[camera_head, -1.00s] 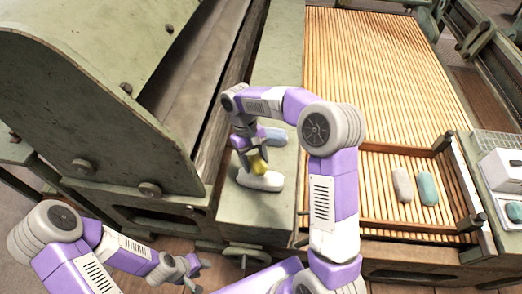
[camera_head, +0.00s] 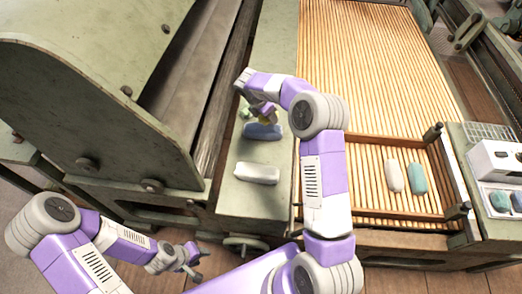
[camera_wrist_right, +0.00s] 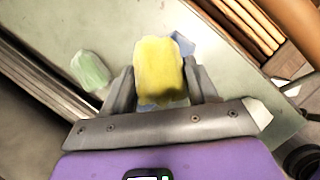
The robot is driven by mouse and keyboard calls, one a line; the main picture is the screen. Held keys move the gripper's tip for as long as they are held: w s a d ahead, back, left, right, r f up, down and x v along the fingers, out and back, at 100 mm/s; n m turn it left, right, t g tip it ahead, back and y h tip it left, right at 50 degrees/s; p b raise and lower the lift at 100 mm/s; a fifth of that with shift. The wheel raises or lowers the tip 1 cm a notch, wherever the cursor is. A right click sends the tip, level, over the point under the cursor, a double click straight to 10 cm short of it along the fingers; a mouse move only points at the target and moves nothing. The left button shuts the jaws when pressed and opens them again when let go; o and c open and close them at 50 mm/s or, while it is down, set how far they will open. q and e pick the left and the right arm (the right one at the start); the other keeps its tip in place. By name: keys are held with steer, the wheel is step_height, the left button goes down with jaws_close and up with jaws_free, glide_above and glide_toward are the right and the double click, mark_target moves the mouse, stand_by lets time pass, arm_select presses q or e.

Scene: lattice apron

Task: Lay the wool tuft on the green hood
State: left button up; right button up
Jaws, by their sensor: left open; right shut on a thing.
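The yellow wool tuft (camera_wrist_right: 159,72) is held between the fingers of my right gripper (camera_wrist_right: 160,88). In the head view only a sliver of the tuft (camera_head: 268,118) shows below my right gripper (camera_head: 262,112), near the blue tuft. The green hood (camera_head: 95,85) is the big curved metal cover at the left of the head view; its visible face is bare and well apart from the right gripper. My left gripper (camera_head: 190,257) is open and empty at the lower left, in front of the machine.
On the green ledge (camera_head: 228,205) lie a white tuft (camera_head: 256,173), a blue tuft (camera_head: 262,131) and a pale green tuft (camera_wrist_right: 90,70). A white box (camera_head: 495,160) stands at right.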

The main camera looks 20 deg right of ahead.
steer(key=w+d+r+n+t+y+p, duration=0.1)
steer(key=w+d+n+t+y+p, duration=0.15)
steer(key=w+d+n, duration=0.4)
steer(key=f+b, duration=0.1)
steer(key=f, duration=0.2)
steer(key=s+f+n+b, duration=0.1)
steer(key=f+b, duration=0.1)
steer(key=f, duration=0.1)
steer(key=s+f+n+b, duration=0.1)
steer(key=f, duration=0.3)
steer(key=shift+d+h, duration=0.25)
steer(key=o, duration=1)
steer(key=shift+f, duration=0.1)
